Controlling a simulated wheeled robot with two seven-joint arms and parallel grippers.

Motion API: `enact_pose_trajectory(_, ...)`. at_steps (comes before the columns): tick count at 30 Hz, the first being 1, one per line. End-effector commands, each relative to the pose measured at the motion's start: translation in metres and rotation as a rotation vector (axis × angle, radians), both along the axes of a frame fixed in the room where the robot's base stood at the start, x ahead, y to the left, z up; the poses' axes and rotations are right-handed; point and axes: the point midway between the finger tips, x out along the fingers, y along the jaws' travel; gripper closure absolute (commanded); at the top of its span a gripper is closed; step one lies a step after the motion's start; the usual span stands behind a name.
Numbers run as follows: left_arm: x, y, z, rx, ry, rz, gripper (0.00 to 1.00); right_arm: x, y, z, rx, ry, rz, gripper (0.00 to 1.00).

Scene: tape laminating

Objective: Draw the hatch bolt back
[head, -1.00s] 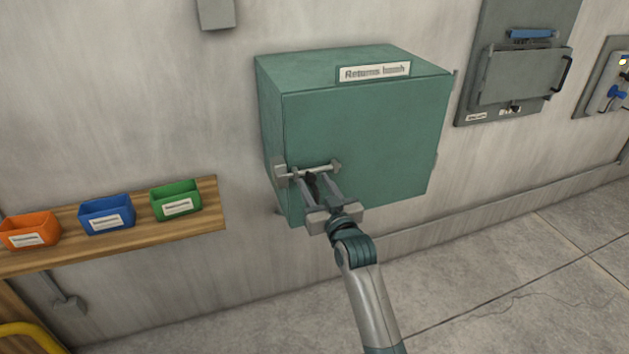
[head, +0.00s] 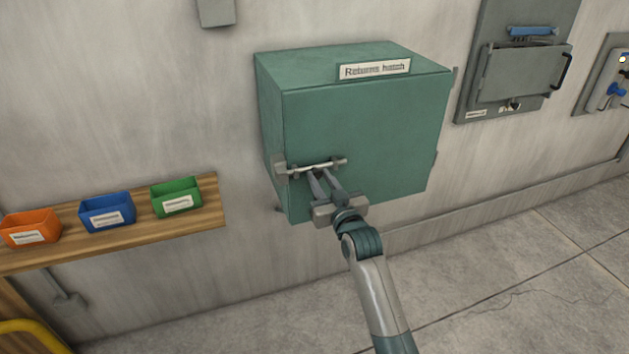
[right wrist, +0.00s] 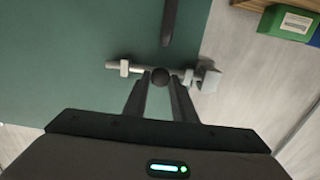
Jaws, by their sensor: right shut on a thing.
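The green returns hatch (head: 365,135) is a box on the wall, its front door closed. A pale metal bolt (head: 333,163) lies across the door's lower left, with a grey keeper block (head: 279,166) at its left end. My right gripper (head: 318,170) is at the bolt from below. In the right wrist view, its fingers (right wrist: 160,80) stand either side of the bolt's dark round knob (right wrist: 160,76) and are shut on it. The keeper (right wrist: 210,80) is at the right there. I cannot tell whether the bolt's tip is still inside it. My left gripper is not in view.
A dark bar (right wrist: 168,22) stands out from the door near the knob. A wooden shelf (head: 208,190) with orange, blue and green bins is at left. A grey wall unit (head: 520,75) is at upper right. The floor at lower right is clear.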

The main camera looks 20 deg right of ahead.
Motion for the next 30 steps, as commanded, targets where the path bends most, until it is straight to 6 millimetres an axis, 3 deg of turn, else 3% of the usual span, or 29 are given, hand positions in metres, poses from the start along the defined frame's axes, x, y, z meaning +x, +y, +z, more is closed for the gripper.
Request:
enact_pose_trajectory(5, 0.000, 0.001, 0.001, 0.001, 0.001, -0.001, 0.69, 0.001, -0.023, 0.000, -0.004, 0.002, -0.002, 1.00)
enact_pose_trajectory(14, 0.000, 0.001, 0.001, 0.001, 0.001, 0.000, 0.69, 0.001, -0.027, 0.001, -0.003, 0.001, -0.004, 1.00)
enact_pose_trajectory(15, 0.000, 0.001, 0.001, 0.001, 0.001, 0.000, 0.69, 0.001, -0.027, 0.001, -0.003, 0.001, -0.004, 0.73)
enact_pose_trajectory(17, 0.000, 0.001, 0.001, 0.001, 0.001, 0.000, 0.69, 0.001, -0.027, 0.001, -0.003, 0.000, -0.004, 0.59)
enact_pose_trajectory(30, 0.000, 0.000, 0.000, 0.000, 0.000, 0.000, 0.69, -0.002, -0.025, 0.000, -0.002, 0.000, -0.001, 0.58)
